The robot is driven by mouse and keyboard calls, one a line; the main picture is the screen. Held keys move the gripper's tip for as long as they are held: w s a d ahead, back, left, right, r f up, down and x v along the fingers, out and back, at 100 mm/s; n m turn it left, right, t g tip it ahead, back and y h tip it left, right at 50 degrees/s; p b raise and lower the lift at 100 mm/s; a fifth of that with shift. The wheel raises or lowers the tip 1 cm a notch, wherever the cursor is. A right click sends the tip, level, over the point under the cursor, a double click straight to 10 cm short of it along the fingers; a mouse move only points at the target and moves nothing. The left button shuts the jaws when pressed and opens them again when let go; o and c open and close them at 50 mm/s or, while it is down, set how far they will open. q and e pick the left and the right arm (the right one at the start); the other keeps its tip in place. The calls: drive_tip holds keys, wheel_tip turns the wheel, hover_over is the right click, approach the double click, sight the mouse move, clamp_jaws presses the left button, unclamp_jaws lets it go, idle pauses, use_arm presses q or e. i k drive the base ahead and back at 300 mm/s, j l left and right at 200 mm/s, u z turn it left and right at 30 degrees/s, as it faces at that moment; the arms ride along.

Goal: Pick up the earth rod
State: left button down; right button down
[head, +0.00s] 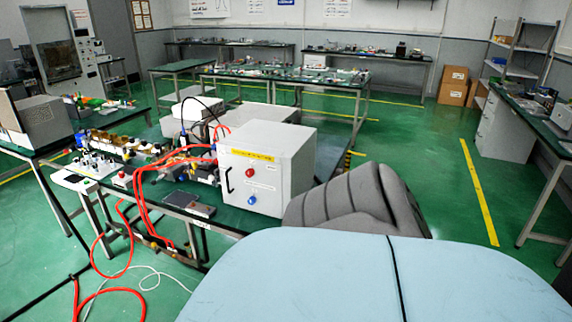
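I cannot make out the earth rod for certain in the head view. A thin dark bar (52,294) slants across the floor at the lower left, and I cannot tell what it is. The nearest workbench (228,213) carries a white generator box (292,165) with a yellow label, a red knob and a blue knob. Thick red hoses (141,205) run from the equipment beside the box down to the floor. Neither of my grippers shows in this view.
A grey ribbed chair back (345,203) stands right of the box. A large light-blue surface (300,285) fills the foreground. A white cable (150,275) lies on the floor at lower left. Benches stand at the back and right. The green floor (440,185) is clear at middle right.

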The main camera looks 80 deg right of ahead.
sight(349, 153)
drive_tip(key=z, duration=1.85)
drive_tip(key=i+l+z, duration=0.15)
drive_tip(key=z, duration=0.2)
drive_tip(key=i+l+z, duration=0.2)
drive_tip(key=z, duration=0.2)
drive_tip(key=i+l+z, duration=0.2)
drive_tip(key=z, duration=0.15)
drive_tip(key=i+l, duration=0.15)
drive_tip(key=i, duration=0.15)
drive_tip(key=i+l+u, duration=0.1)
drive_tip(key=u, duration=0.4)
drive_tip(key=l+u, duration=0.3)
drive_tip(key=u, duration=0.15)
drive_tip(key=l+u, duration=0.45)
drive_tip(key=l, duration=1.2)
drive_tip(key=k+l+u, duration=0.1)
drive_tip(key=l, duration=0.5)
drive_tip(key=i+l, duration=0.2)
drive_tip(key=i, duration=0.25)
drive_tip(key=i+l, duration=0.2)
drive_tip(key=i, duration=0.3)
